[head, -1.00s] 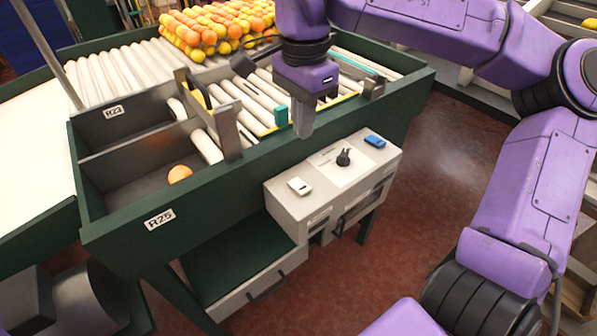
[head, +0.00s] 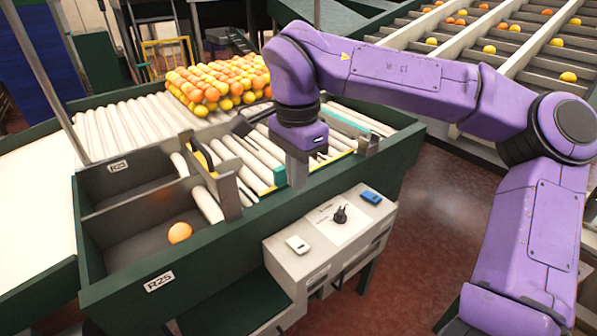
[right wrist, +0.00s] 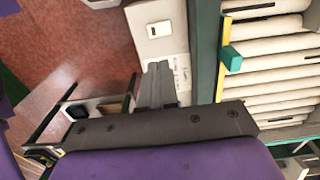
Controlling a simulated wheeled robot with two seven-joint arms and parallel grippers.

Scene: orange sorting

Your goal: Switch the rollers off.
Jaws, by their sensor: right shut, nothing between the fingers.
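The grey control box (head: 330,243) is fixed to the front of the green roller table. Its sloped top carries a white rocker switch (head: 297,244) at the left, a black rotary knob (head: 340,214) in the middle and a blue switch (head: 371,197) at the right. My right gripper (head: 297,184) is shut and empty, above the table's front rim behind the box, apart from the controls. In the right wrist view its shut fingers (right wrist: 158,70) point toward the white switch (right wrist: 159,29); the knob is not clear there. My left gripper is not in view.
The white rollers (head: 243,147) lie behind the box, with a heap of oranges and yellow fruit (head: 218,84) at the back. A bin marked R25 (head: 140,243) holds one orange (head: 180,232). Red floor is open to the right of the box.

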